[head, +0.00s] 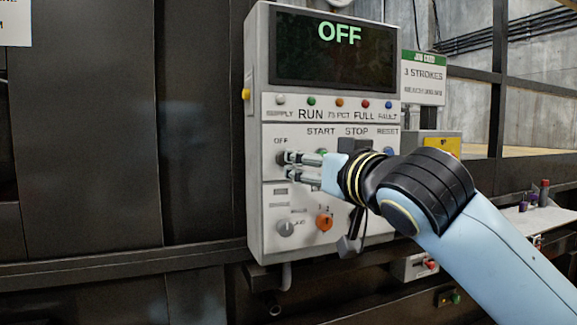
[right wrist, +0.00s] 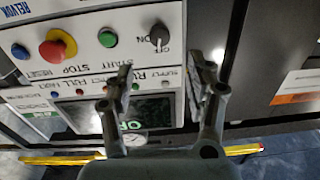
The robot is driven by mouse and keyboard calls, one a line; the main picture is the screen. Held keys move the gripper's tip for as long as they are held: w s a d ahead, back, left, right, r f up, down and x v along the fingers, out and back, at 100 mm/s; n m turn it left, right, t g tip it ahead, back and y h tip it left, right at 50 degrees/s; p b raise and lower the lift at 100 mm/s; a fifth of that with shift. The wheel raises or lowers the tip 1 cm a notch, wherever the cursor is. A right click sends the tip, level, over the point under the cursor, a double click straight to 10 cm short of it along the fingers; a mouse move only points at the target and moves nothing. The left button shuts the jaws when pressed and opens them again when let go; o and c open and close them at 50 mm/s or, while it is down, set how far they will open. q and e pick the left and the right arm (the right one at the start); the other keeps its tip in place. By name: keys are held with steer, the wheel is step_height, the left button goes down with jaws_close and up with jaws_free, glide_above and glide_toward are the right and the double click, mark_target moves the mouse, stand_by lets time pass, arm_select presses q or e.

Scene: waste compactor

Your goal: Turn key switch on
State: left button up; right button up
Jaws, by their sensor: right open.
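The key switch (right wrist: 159,36) is a dark knob on the pale control panel (head: 255,130), with OFF and ON lettering beside it in the right wrist view. In the head view my right gripper (head: 287,160) covers most of it, below the OFF label. My right gripper also shows in the right wrist view (right wrist: 163,68), open and empty, its two fingers spread either side of the key switch's line. The knob appears just beyond the fingertips; contact cannot be made out. The panel display (head: 335,50) reads OFF. My left gripper is out of view.
The green start button (right wrist: 108,38), red stop button (right wrist: 57,50) and blue reset button (right wrist: 20,52) sit in a row beside the key switch. A grey knob (head: 285,228) and an orange knob (head: 324,222) are lower on the panel. Dark metal panels flank it.

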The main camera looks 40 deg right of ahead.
steer(key=p+x, duration=0.2)
steer(key=x, duration=0.8)
steer(key=shift+w+f+p, duration=0.15)
steer(key=shift+w+p, duration=0.25)
steer(key=shift+d, duration=0.1)
steer(key=shift+c, duration=1)
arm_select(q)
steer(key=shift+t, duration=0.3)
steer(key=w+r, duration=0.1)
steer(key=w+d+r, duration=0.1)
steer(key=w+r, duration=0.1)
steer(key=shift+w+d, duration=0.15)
arm_select(e)
jaws_close()
